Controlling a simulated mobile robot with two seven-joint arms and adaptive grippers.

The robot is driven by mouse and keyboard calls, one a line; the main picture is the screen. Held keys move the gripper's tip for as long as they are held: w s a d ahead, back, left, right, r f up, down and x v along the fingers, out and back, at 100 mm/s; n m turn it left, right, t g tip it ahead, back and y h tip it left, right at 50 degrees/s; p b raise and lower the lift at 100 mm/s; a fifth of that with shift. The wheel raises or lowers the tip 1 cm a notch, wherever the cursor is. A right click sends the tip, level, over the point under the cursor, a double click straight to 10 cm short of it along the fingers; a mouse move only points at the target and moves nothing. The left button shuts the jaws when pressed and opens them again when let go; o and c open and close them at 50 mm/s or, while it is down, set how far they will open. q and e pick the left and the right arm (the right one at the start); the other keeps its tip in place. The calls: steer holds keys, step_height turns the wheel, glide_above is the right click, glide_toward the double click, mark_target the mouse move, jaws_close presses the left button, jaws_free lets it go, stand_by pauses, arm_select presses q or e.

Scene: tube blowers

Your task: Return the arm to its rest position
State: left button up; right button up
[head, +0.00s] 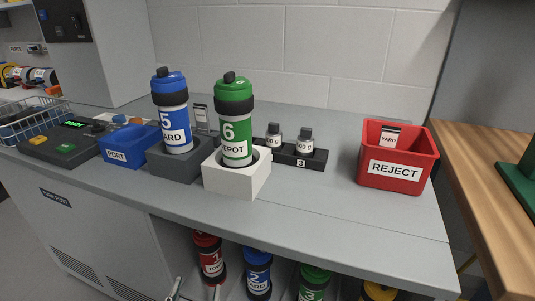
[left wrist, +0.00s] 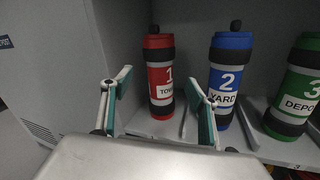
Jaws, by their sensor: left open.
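My left gripper (left wrist: 160,84) is open and empty in the left wrist view, its two green-padded fingers spread before the lower shelf. A red tube marked 1 (left wrist: 160,84) stands upright beyond the fingers, with no contact visible. A blue tube marked 2 (left wrist: 231,76) and a green tube marked 3 (left wrist: 300,85) stand to its right. In the head view only the tips of my left gripper (head: 194,288) show at the bottom edge, near the red tube (head: 209,257). My right gripper is in neither view.
On the grey counter (head: 320,205), blue tube 5 (head: 172,115) stands in a grey holder and green tube 6 (head: 235,115) in a white block (head: 235,185). A red REJECT bin (head: 397,157) stands right, a blue PORT bin (head: 127,143) left. The cabinet side wall is close left of my left gripper.

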arm_select(q)
steer(key=s+d+r+m+g+h+p, duration=0.1)
steer(key=s+d+r+m+h+p, duration=0.3)
steer(key=m, duration=0.6)
steer(key=s+d+r+m+h+p, duration=0.1)
steer(key=s+r+m+h+p, duration=0.1)
steer(key=s+r+m+p, duration=0.5)
steer(key=s+a+f+m+g+y+p, duration=0.2)
steer(key=s+f+m, duration=0.3)
steer(key=m, duration=0.5)
steer(key=s+a+f+m+g+y+p, duration=0.1)
steer(key=s+a+f+m+g+y, duration=0.1)
steer(key=s+a+f+m+g, duration=0.3)
steer(key=s+m, duration=0.3)
steer(key=m, duration=0.1)
steer(key=shift+s+a+f+m+p, duration=0.2)
steer(key=shift+s+m+p, duration=0.1)
steer(key=shift+m+p, duration=0.1)
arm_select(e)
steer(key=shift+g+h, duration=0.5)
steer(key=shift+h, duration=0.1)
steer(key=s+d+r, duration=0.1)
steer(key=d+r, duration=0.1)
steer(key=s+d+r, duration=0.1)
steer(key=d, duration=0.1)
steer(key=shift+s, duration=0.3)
